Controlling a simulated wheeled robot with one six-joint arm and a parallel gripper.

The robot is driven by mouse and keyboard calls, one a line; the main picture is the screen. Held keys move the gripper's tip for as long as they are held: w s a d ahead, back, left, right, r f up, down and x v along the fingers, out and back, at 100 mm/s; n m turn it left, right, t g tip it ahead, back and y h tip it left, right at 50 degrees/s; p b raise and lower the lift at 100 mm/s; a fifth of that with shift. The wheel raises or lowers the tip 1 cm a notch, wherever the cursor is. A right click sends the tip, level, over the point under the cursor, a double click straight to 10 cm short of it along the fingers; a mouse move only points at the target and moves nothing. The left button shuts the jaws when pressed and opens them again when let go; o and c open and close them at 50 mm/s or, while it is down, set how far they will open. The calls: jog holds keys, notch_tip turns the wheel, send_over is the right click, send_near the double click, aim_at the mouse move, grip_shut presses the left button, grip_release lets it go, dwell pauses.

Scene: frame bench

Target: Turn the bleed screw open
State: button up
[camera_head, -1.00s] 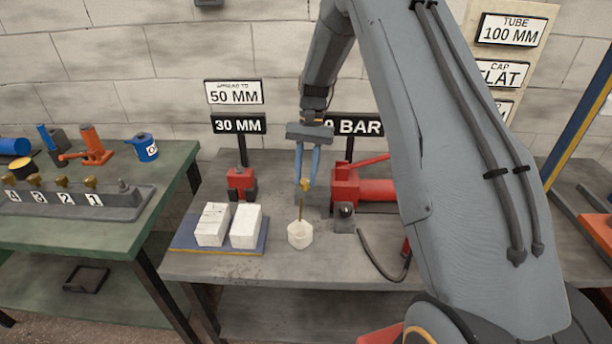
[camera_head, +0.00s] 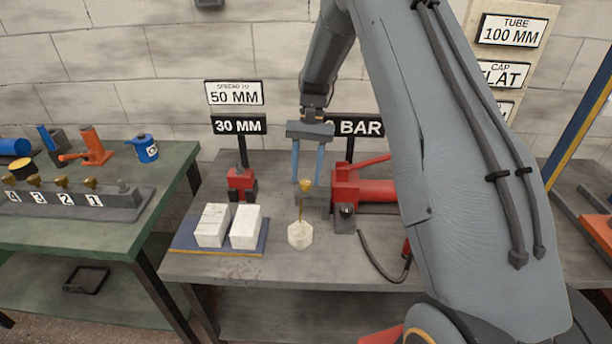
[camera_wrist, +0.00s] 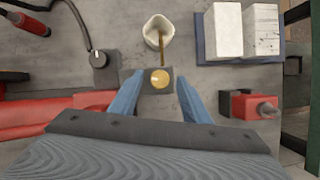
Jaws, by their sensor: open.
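The bleed screw (camera_head: 305,185) has a round brass head and sits on a grey block (camera_head: 311,198) at the left end of the red pump (camera_head: 375,191). It also shows in the wrist view as a gold disc (camera_wrist: 160,79) on the grey block. My gripper (camera_head: 307,180) has two blue fingers, pointing down. They are apart, one on each side of the screw head, with a gap on both sides in the wrist view (camera_wrist: 160,97). Nothing is held. A thin brass-coloured tube or stream runs from the block down to a white cup (camera_head: 300,235).
Two white blocks (camera_head: 228,225) lie on a blue tray (camera_head: 190,246) at the left. A small red and black spreader (camera_head: 241,184) stands behind them. A black gauge or knob (camera_head: 345,212) and a dark hose are at the right.

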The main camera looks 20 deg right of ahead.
jog(key=b+v, duration=0.1)
jog(key=v, duration=0.6)
jog(key=shift+b, duration=0.4)
